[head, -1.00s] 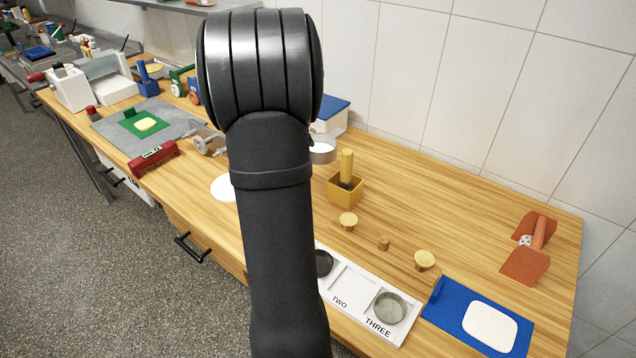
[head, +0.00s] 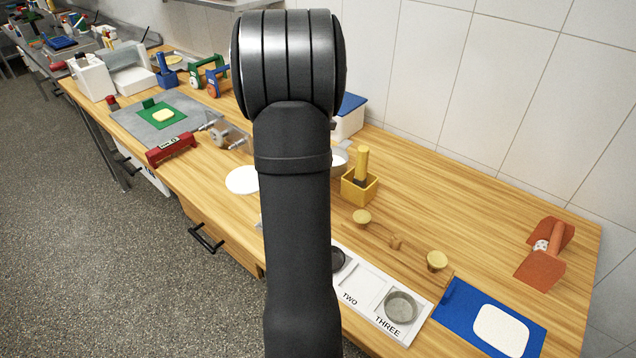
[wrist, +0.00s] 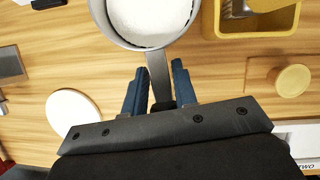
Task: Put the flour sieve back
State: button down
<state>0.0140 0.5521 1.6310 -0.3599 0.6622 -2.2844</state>
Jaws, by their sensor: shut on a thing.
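The flour sieve is a round metal pan with white flour in it and a flat grey handle (wrist: 157,72). In the wrist view it is at the top middle, cut by the frame edge. My gripper (wrist: 159,88) has blue fingers, one on each side of the handle, and is shut on it. In the head view only a sliver of the sieve (head: 341,158) shows beside my arm, which hides the gripper. Whether the pan touches the table cannot be told.
A yellow box (head: 360,190) with a yellow-handled brush stands close right of the sieve. A white disc (head: 242,180) lies to the left. Wooden knobs (head: 362,217) and a white labelled tray (head: 372,318) lie nearer. The right table middle (head: 460,215) is clear.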

notch_tip(320, 180, down, 5)
jog(key=shift+r, duration=0.15)
jog(key=c, duration=1.2)
grip_release()
jog(key=shift+o, duration=0.2)
jog(key=v, duration=1.7)
jog(key=x, duration=1.7)
jog(key=shift+s, duration=0.1)
jog(key=shift+w+r, duration=0.2)
jog(key=shift+r, duration=0.1)
jog(key=shift+s+r, duration=0.1)
jog(key=shift+r, duration=1.05)
